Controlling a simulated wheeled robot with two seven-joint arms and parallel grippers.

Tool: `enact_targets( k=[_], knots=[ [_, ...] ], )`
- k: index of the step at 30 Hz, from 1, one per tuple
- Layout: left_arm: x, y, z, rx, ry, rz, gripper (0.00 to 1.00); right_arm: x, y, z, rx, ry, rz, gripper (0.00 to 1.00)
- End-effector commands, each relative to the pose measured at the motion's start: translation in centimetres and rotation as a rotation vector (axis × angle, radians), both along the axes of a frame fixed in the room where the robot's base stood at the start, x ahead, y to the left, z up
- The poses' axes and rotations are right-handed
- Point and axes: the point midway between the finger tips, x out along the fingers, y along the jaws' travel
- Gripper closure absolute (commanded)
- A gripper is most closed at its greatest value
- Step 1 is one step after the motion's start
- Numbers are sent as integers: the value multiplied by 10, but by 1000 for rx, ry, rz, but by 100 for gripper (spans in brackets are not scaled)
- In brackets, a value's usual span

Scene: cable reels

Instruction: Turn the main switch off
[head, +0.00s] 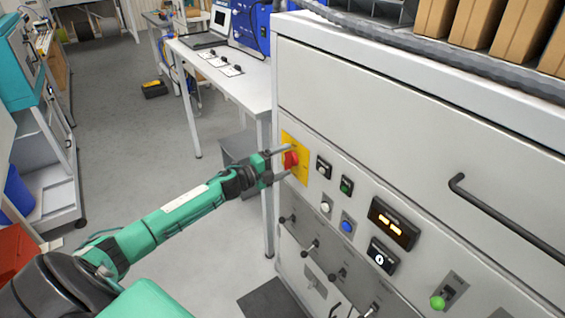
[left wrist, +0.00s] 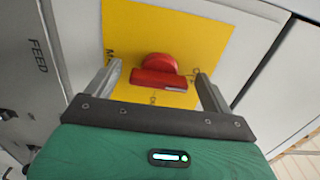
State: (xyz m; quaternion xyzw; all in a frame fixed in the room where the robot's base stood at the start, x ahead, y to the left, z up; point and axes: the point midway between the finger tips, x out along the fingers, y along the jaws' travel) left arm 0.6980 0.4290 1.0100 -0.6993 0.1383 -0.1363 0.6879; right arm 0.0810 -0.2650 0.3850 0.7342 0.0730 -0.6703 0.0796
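The main switch is a red rotary knob (head: 291,160) on a yellow plate (head: 302,170) at the left end of the grey machine's front panel. In the left wrist view the red knob (left wrist: 160,76) sits in front of the yellow plate (left wrist: 205,38). My left gripper (head: 283,162) is at the switch. In the left wrist view its fingers (left wrist: 160,85) are spread wide, one on each side of the knob, with visible gaps to it. The fingers do not grip the knob. My right gripper is not in view.
Beside the switch are small buttons, including a green one (head: 346,186) and a blue one (head: 347,226), and a lit display (head: 392,222). A long dark handle (head: 500,215) juts out at right. A white workbench (head: 235,85) stands behind. The floor (head: 120,120) at left is mostly clear.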

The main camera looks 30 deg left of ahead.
Motion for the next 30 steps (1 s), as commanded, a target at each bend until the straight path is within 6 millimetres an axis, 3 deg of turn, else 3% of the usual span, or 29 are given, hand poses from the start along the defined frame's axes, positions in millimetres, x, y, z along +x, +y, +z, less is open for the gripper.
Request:
enact_targets(
  k=[8,30],
  knots=[
    [-7,2,-2,1,1,-1,15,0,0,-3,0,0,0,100],
    [-95,39,-4,0,3,0,15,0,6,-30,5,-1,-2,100]
  ],
)
